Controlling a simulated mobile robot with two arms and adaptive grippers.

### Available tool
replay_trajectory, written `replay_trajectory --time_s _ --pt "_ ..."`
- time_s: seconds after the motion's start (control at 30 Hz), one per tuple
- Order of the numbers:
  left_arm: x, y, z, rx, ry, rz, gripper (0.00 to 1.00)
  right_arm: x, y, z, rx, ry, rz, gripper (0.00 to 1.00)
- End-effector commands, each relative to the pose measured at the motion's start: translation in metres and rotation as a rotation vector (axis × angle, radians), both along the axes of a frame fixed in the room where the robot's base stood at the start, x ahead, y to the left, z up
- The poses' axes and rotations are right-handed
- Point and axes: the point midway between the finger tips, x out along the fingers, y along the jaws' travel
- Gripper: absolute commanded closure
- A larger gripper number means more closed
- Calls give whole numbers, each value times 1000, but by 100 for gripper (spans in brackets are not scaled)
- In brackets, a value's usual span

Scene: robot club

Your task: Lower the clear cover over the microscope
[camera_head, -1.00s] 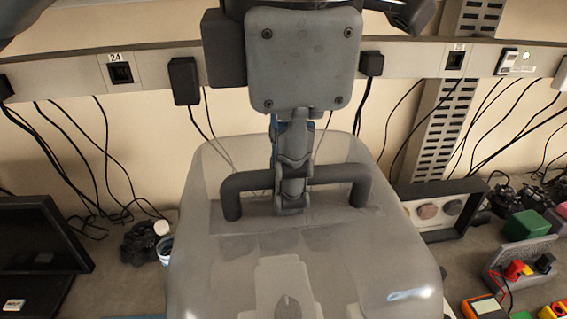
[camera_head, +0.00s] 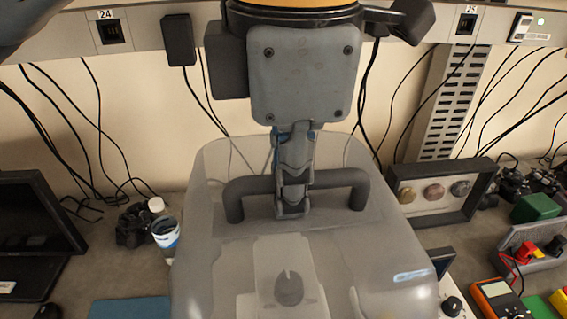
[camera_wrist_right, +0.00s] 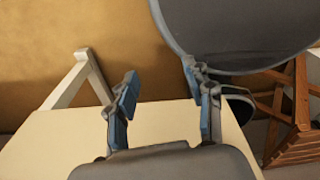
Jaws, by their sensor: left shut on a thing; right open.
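The clear cover (camera_head: 225,265) is a large, smoky translucent box with a dark bar handle (camera_head: 245,187) on top. It fills the lower middle of the head view, above the bench. My left gripper (camera_head: 292,208) comes down from above and is shut on the middle of that handle. A pale grey shape with a dark spot shows blurred through the cover; I cannot tell for sure that it is the microscope. The cover's lower edge is out of view. My right gripper (camera_wrist_right: 168,112) is open and empty in the right wrist view, away from the cover.
A dark monitor (camera_head: 38,220) and a small bottle (camera_head: 166,235) stand left of the cover. A framed panel (camera_head: 440,192), a green box (camera_head: 535,207) and an orange meter (camera_head: 497,298) are right. In the right wrist view, a pale tabletop (camera_wrist_right: 50,145) lies below my right gripper.

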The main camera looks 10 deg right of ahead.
Motion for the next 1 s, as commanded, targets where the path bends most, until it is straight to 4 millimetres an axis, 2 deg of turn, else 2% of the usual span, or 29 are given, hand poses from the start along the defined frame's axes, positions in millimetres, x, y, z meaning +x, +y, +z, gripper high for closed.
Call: replay_trajectory --time_s 0.37,1.0 --pt "0 0 -2 -2 0 1 100 0 0 -2 0 0 0 48" --pt "-1 0 -44 -1 0 0 100 0 0 -38 0 0 0 48"
